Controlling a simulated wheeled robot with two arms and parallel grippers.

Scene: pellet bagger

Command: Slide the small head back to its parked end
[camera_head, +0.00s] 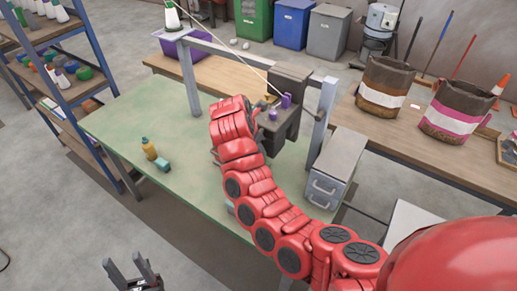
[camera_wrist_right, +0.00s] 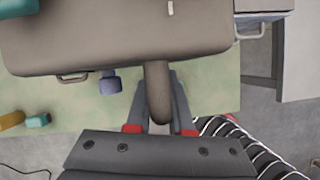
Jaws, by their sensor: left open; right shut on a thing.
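My right gripper (camera_wrist_right: 158,100) is shut on that handle, one finger on each side. My left gripper (camera_head: 137,272) is open and empty, low at the left, in front of the table and away from the machine.
The green table (camera_head: 120,125) carries a yellow bottle (camera_head: 149,148) and a teal block (camera_head: 162,164). A grey drawer box (camera_head: 335,170) stands right of the frame (camera_head: 226,52). Two sacks (camera_head: 385,85) stand on the wooden bench at right. A blue shelf (camera_head: 85,40) is at left.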

